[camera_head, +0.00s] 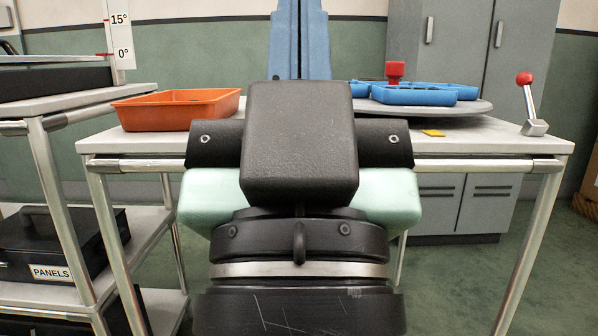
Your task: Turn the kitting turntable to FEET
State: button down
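The kitting turntable, a grey round disc (468,108), lies on the right half of the table. Blue trays (415,96) with compartments sit on it. A red block or knob (395,71) stands up among them. The left part of the disc is hidden behind my arm. A small yellow marker (433,133) lies on the table in front of the disc. No FEET label is readable. My own black and pale green arm parts fill the middle of the view; I cannot make out my gripper's fingers.
An orange tray (180,108) sits on the table's left side. A red-knobbed lever (531,104) stands at the right edge. A shelf rack (80,113) at left holds a black PANELS case (60,243). Grey cabinets (470,45) stand behind.

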aim_at(452, 100)
jog(key=l+u, duration=0.25)
jog(key=l, duration=0.4)
jog(key=l+u, duration=0.25)
jog(key=l, duration=0.85)
jog(key=i+l, duration=0.1)
jog(key=l, duration=0.35)
